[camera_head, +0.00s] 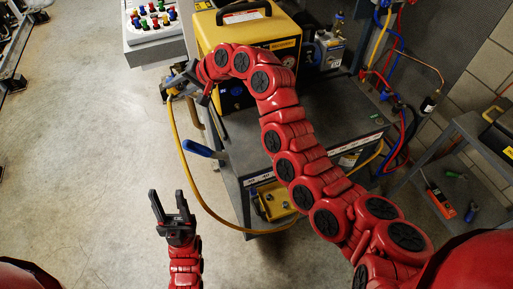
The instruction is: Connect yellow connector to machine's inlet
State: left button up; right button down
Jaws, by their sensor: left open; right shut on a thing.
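The yellow machine (207,37) stands on the cart, with a black handle on top. My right arm arches in front of it and hides much of its front; I cannot make out the inlet. My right gripper (179,82) is at the machine's left side, shut on the yellow connector (171,91) at the end of the yellow hose (182,150). The connector is small here, and I cannot tell whether it touches anything else. My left gripper (167,197) is open and empty, low over the floor left of the cart.
A panel with coloured knobs (151,37) stands behind. Red and blue hoses (404,120) hang at right by a low shelf.

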jog(key=shift+s+f+m+t, duration=0.25)
jog(key=shift+f+m+t, duration=0.1)
jog(key=shift+m+t, duration=0.05)
jog(key=s+d+f+m+t+h+b, duration=0.1)
jog(key=s+d+f+m+t, duration=0.2)
jog(key=d, duration=0.4)
jog(key=s+d+f+m+t+h+b, duration=0.2)
jog(key=s+d+f+m+t, duration=0.1)
jog(key=d+f+t, duration=0.2)
jog(key=s+d+f+m+t+h+b, duration=0.1)
jog(key=s+d+f+m+t+b, duration=0.1)
jog(key=d+f, duration=0.5)
jog(key=shift+s+d+f+m+t, duration=0.1)
jog(key=shift+s+d+m+t, duration=0.15)
jog(key=shift+d+t, duration=0.25)
jog(key=shift+s+d+f+m+t, duration=0.15)
jog(key=shift+d+m+t, duration=0.25)
jog(key=shift+t, duration=0.2)
jog(key=x, duration=1)
jog(key=shift+w, duration=0.45)
jog(key=shift+w+a+b, duration=0.25)
jog(key=shift+w+b, duration=0.15)
jog(key=shift+w, duration=0.3)
jog(key=shift+s, duration=0.2)
jog(key=shift+w, duration=0.35)
